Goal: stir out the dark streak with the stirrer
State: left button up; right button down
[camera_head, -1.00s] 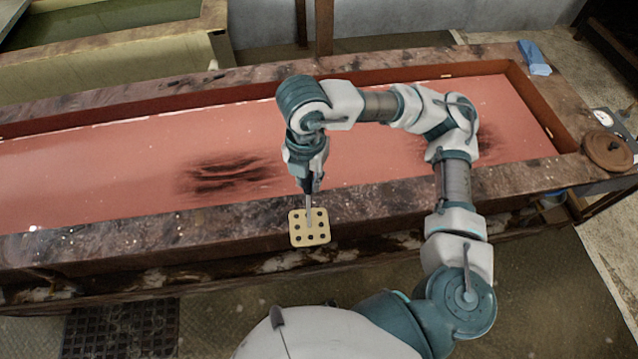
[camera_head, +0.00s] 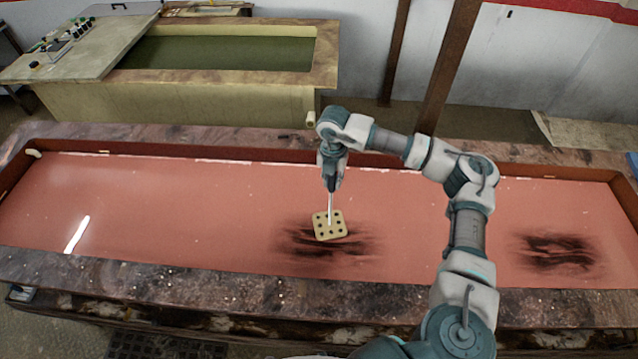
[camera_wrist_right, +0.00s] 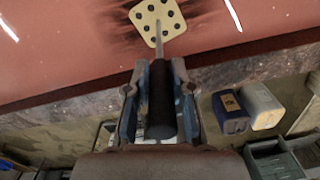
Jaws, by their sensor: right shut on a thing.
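My right gripper (camera_head: 331,186) is shut on the stirrer's dark handle (camera_wrist_right: 161,100). The stirrer's thin rod points down to a pale yellow square plate with several holes (camera_head: 329,225), which also shows in the right wrist view (camera_wrist_right: 157,20). In the head view the plate overlaps the upper part of a dark streak (camera_head: 325,251) in the pinkish-red liquid (camera_head: 180,200). I cannot tell whether the plate touches the liquid. A second dark streak (camera_head: 557,251) lies in the liquid at the right. My left gripper is out of view.
A mottled stone rim (camera_head: 180,280) surrounds the long trough. Behind it stands a pale tank with dark green liquid (camera_head: 220,52), and a control panel (camera_head: 70,40) at its left. A brown post (camera_head: 450,65) rises behind the trough. The trough's left part is open.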

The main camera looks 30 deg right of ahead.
aim_at(330, 211)
jog(key=shift+s+f, duration=0.1)
jog(key=shift+f, duration=0.25)
jog(key=f+b, duration=0.2)
jog(key=f, duration=0.1)
jog(key=shift+s+d+f+b, duration=0.1)
jog(key=shift+s+f+b, duration=0.1)
jog(key=shift+s+b, duration=0.15)
jog(key=f+b, duration=0.2)
jog(key=f, duration=0.1)
jog(key=f+b, duration=0.2)
jog(key=f, duration=0.1)
jog(key=f+b, duration=0.2)
jog(key=f, duration=0.2)
jog(key=shift+w+a, duration=0.15)
jog(key=shift+a, duration=0.1)
jog(key=shift+w+d+f+b, duration=0.1)
jog(key=shift+d+f+b, duration=0.05)
jog(key=shift+f+b, duration=0.55)
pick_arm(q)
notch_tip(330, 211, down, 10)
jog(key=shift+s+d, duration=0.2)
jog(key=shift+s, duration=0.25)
pick_arm(e)
jog(key=shift+f, duration=0.1)
